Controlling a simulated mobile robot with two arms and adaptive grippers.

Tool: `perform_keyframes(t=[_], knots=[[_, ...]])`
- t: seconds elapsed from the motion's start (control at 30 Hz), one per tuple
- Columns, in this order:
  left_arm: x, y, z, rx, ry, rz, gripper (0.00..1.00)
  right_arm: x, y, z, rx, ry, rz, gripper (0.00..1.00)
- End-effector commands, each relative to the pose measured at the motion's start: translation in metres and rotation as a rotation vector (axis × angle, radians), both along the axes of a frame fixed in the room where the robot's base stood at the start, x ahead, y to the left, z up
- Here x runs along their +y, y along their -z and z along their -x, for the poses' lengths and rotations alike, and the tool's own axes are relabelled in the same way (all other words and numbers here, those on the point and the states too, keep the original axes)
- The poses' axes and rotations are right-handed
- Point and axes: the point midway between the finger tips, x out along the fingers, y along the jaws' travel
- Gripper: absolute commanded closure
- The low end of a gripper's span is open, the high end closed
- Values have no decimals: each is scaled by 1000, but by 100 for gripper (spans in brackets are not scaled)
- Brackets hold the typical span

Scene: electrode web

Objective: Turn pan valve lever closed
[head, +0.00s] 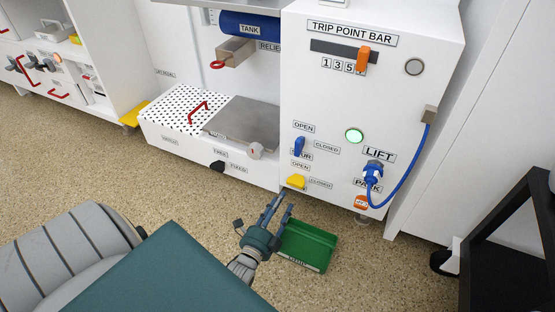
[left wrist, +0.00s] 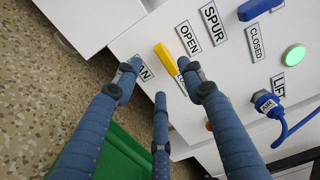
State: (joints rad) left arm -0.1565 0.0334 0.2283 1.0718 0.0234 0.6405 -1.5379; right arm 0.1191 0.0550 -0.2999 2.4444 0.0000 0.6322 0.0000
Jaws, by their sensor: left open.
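The yellow pan valve lever (head: 296,182) sits low on the white cabinet front, between an OPEN label above it and a CLOSED label at its right. In the left wrist view the yellow lever (left wrist: 166,58) lies just beyond the fingertips, beside the OPEN label. The PAN label and another label are partly hidden by my fingers. My left gripper (head: 278,203) is open, with its fingers spread and empty, pointing up at the panel just below and left of the lever. It also shows in the left wrist view (left wrist: 160,84), apparently apart from the lever. My right gripper is not in view.
A blue spur lever (head: 299,146) is above the yellow one. A green bin (head: 309,246) stands on the floor right beside my left gripper. A blue cable (head: 413,177) hangs at the right from a plug (head: 373,170). A black frame (head: 503,235) stands at far right.

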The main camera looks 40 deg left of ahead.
Motion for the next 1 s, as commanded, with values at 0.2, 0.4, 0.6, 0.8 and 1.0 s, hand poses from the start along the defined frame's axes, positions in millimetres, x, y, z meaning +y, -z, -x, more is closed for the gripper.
perform_keyframes(t=[0.2,0.4,0.6,0.8,1.0], knots=[[-5,0,21,0,0,1,59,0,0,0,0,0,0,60],[-6,0,23,-1,0,0,59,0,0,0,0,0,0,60],[-6,0,23,0,0,0,59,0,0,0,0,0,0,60],[-6,-1,23,-2,1,1,59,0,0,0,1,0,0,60],[-23,-55,6,-117,50,77,59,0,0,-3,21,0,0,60]])
